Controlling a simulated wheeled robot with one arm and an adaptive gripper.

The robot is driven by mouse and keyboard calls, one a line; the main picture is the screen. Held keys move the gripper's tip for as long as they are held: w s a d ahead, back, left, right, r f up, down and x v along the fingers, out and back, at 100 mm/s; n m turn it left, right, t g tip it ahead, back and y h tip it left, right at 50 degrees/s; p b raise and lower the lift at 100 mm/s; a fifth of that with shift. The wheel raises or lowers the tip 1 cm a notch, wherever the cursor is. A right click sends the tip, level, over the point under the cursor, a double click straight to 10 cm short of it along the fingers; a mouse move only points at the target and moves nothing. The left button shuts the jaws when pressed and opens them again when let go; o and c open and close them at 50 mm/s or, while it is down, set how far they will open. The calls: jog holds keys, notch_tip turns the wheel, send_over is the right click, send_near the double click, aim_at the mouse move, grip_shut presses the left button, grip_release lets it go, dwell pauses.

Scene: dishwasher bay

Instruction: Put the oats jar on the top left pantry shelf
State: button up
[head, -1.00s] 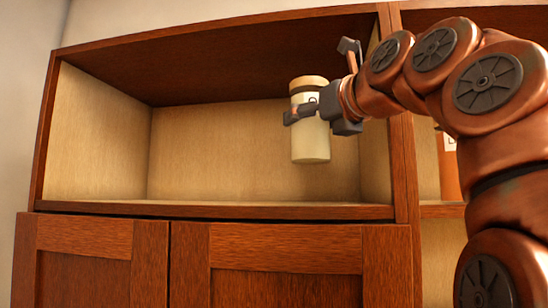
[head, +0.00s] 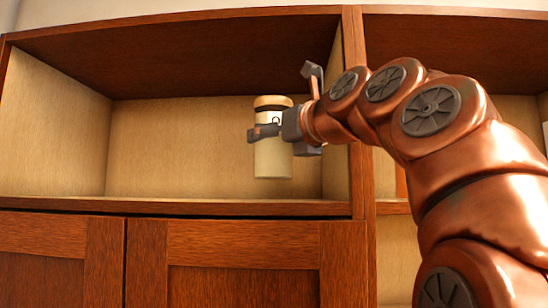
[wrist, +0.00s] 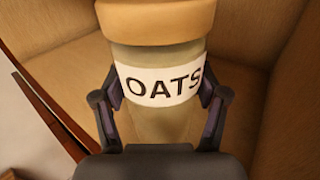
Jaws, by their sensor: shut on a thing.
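The oats jar (head: 272,158) is a pale jar with a tan lid and a white label. In the wrist view the label on the jar (wrist: 160,84) reads OATS. My gripper (head: 266,132) is shut on the jar around its label, with one finger on each side. The jar hangs upright in front of or inside the top left pantry shelf (head: 180,207), its base above the shelf board. How deep it is past the front edge I cannot tell. The shelf looks empty apart from the jar.
The shelf has a side wall (head: 50,125) at the left, an upright divider (head: 358,120) close to my arm at the right, and a dark top panel (head: 200,55). Closed cabinet doors (head: 240,260) are below. The left and middle of the shelf are free.

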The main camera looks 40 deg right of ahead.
aim_at(284, 155)
jog(key=shift+f, duration=1)
jog(key=shift+w+d+f+p, duration=0.1)
jog(key=shift+f+p, duration=0.2)
jog(key=shift+f, duration=0.35)
jog(key=shift+f, duration=0.25)
jog(key=o, duration=1.7)
jog(key=shift+r, duration=0.1)
jog(key=s, duration=0.2)
jog(key=s+b, duration=0.1)
jog(key=s, duration=0.2)
jog(key=s+b, duration=0.1)
jog(key=s, duration=0.1)
jog(key=shift+s+a, duration=0.2)
jog(key=shift+a, duration=0.1)
jog(key=shift+a, duration=0.1)
